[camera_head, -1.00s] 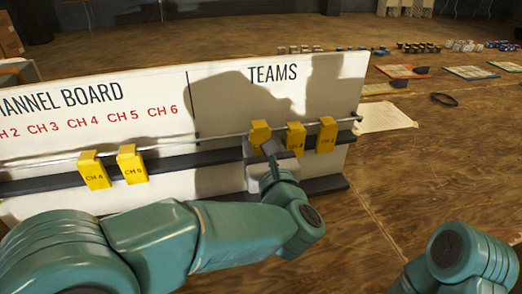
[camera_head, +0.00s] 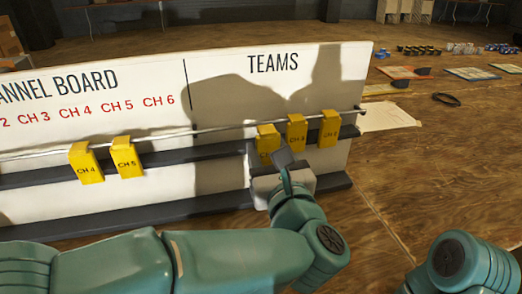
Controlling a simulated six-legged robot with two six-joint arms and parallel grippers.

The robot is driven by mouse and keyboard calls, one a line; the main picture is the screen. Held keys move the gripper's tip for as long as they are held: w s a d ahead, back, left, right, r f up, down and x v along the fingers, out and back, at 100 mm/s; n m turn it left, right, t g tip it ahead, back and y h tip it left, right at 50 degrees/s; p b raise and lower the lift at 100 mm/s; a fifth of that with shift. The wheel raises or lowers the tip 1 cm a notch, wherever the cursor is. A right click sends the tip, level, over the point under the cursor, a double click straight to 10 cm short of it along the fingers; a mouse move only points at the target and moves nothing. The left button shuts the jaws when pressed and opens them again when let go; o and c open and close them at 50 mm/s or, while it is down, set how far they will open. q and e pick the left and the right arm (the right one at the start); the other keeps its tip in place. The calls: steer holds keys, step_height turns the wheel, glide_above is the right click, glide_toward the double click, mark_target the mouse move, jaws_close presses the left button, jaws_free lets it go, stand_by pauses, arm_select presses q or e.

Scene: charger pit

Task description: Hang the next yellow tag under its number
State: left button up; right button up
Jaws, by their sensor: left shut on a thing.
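The white board (camera_head: 215,170) has a CHANNEL BOARD side with red numbers, CH 3 to CH 6 fully readable, and a TEAMS side. A thin rail (camera_head: 215,129) runs across it. Yellow tags CH 4 (camera_head: 85,163) and CH 5 (camera_head: 125,157) hang on the rail at left. Under TEAMS, a middle yellow tag (camera_head: 297,132) and a right yellow tag (camera_head: 330,128) hang on the rail. My left gripper (camera_head: 276,162) is shut on the left yellow tag (camera_head: 267,140) at the rail; its number is partly hidden. My right arm shows at bottom right; its gripper is out of view.
A dark ledge (camera_head: 215,202) runs along the board's foot. Paper (camera_head: 388,117) lies right of the board. A black ring (camera_head: 446,99), coloured trays (camera_head: 404,72) and small parts lie farther back. The wooden surface right of the board is mostly clear.

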mark_target(262, 154)
arm_select(q)
steer(key=shift+b+v, duration=1.25)
steer(key=shift+v, duration=1.15)
steer(key=shift+r, duration=0.1)
steer(key=shift+a, duration=0.15)
steer(key=shift+a, duration=0.3)
steer(key=shift+a, duration=0.15)
